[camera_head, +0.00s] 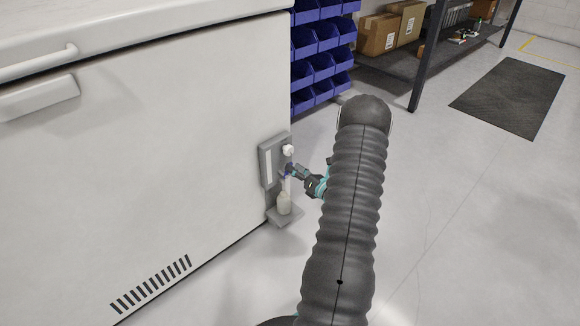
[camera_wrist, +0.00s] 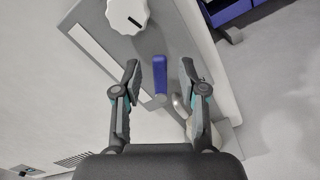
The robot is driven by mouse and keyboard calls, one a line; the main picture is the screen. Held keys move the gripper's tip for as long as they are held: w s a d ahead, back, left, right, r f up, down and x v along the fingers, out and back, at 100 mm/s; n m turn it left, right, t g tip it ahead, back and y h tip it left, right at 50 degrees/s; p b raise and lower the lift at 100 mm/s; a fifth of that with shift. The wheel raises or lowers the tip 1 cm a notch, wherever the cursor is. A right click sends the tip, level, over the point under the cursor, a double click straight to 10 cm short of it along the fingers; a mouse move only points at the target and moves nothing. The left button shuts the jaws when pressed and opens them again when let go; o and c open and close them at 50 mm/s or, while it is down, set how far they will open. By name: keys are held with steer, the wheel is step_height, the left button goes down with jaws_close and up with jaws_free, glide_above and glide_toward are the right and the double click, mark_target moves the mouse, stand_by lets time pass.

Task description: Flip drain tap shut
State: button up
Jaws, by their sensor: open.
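The drain tap's blue lever (camera_wrist: 160,76) sits on a grey backplate (camera_wrist: 75,20) fixed to the side of a white chest-like unit (camera_head: 150,150). In the wrist view my gripper (camera_wrist: 160,66) is open, with one finger on each side of the lever and a visible gap to each. A white round knob (camera_wrist: 127,14) with a dark mark is above the lever. In the head view the knob (camera_head: 288,150) is also above my gripper (camera_head: 291,171), and the lever is small and partly hidden.
A pale bottle (camera_head: 284,204) stands on a small grey ledge (camera_head: 285,217) below the tap. Blue bins (camera_head: 320,50) and a shelf with cardboard boxes (camera_head: 378,35) stand behind. The floor to the right is open, with a dark mat (camera_head: 510,97).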

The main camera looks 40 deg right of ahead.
steer(key=shift+w+a, duration=0.1)
steer(key=shift+w, duration=1.35)
jaws_close()
